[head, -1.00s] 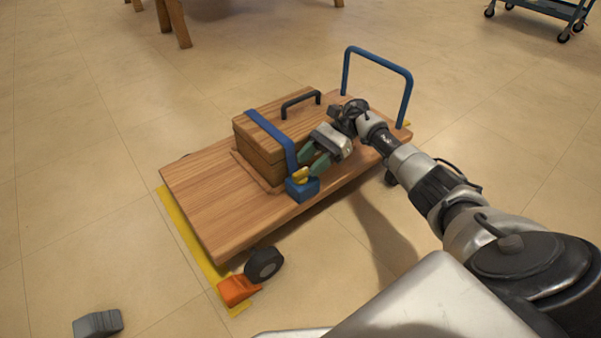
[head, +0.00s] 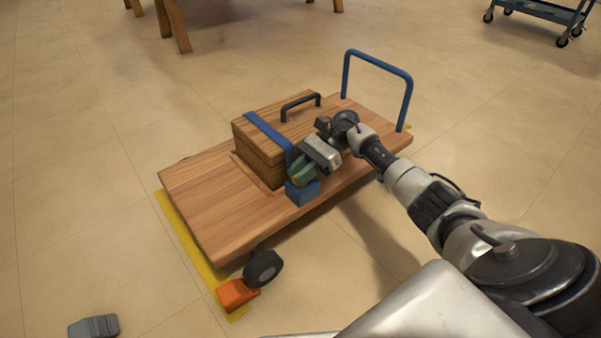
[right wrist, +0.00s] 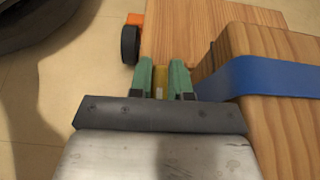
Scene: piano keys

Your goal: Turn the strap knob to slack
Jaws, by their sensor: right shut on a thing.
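A blue strap (head: 268,129) runs over a wooden box (head: 245,147) on the cart and down to a blue ratchet block (head: 302,192) at the cart's near edge. It also shows in the right wrist view (right wrist: 262,77). The yellow strap knob (right wrist: 160,80) sits above the block and is mostly hidden by my fingers. My right gripper (head: 301,177) has its green fingertips on either side of the knob and is shut on it. The fingers also show in the right wrist view (right wrist: 160,78). My left gripper is not in view.
The box stands on a wooden cart (head: 208,208) with a blue push handle (head: 378,62). An orange chock (head: 236,294) touches a wheel (head: 263,268). A grey chock (head: 94,327) lies on the open floor at lower left.

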